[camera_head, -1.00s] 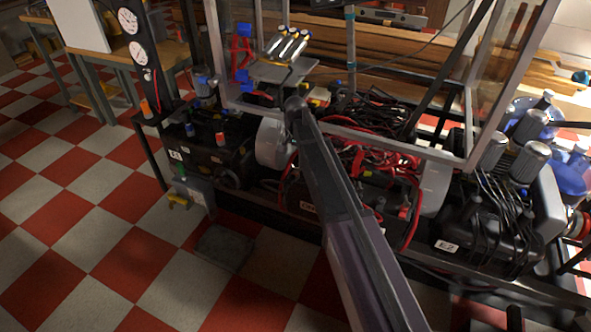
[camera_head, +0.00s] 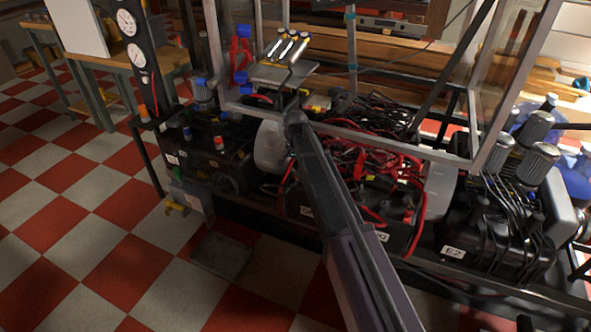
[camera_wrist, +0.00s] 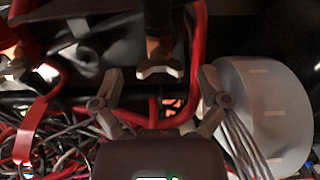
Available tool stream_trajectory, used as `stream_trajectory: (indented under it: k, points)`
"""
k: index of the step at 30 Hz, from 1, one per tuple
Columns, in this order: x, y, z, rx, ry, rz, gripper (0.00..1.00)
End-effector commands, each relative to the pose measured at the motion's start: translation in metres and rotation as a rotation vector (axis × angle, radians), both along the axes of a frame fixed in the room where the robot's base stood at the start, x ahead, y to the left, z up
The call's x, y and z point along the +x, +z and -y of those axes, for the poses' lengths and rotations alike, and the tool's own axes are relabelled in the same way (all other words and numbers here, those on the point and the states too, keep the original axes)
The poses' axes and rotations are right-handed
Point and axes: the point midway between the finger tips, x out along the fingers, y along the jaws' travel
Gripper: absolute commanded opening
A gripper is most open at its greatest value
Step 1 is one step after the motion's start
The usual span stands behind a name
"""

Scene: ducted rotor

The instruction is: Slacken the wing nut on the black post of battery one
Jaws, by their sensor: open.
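In the wrist view a grey metal wing nut (camera_wrist: 159,69) sits on a post with a copper-orange part and a dark length. I cannot tell whether this is the black post of battery one. My gripper (camera_wrist: 162,76) is open, with one finger to the left of the wing nut and one to the right, both apart from it. In the head view my arm hides the gripper and the nut. Black battery-like boxes with white labels (camera_head: 307,212) stand low in the frame beside my arm; the labels are too small to read surely.
A pale round drum (camera_wrist: 262,115) stands close to the right finger. Red cables (camera_wrist: 30,130) tangle at the left, with grey wires among them. In the head view a metal frame (camera_head: 400,148) crosses above the cables, and a black machine marked E2 (camera_head: 490,235) stands at the right.

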Motion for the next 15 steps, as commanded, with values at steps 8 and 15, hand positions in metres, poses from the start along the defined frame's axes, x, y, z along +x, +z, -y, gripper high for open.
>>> stream_trajectory:
  k: [8,15]
  points:
    - [-0.0001,0.0002,-0.0001,0.000,0.000,0.000,0.62]
    - [-0.0004,0.0002,-0.0018,0.001,0.002,0.000,0.12]
